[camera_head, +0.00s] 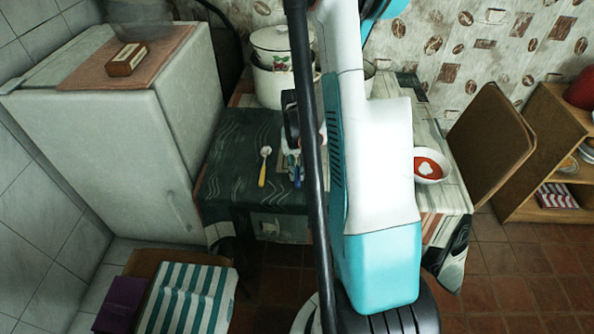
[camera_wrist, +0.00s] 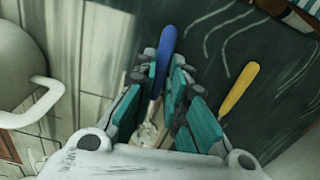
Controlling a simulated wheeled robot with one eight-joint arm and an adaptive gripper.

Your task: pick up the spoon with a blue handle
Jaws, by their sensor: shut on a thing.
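The spoon with a blue handle (camera_wrist: 165,52) lies between the two fingers of my gripper (camera_wrist: 161,75) in the wrist view. My gripper is shut on it. The handle points up in that picture, and its pale metal part runs down toward the palm, partly hidden by the fingers. In the head view a bit of the blue handle (camera_head: 297,181) shows at the dark table, left of my arm. My arm hides most of the gripper there. I cannot tell whether the spoon still touches the table.
A yellow-handled spoon (camera_head: 264,168) lies close by on the dark cloth (camera_head: 232,142). A white pot (camera_head: 270,88) stands at the back. A bowl of red soup (camera_head: 430,166) sits on the right. A tall white cabinet (camera_head: 130,110) stands left.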

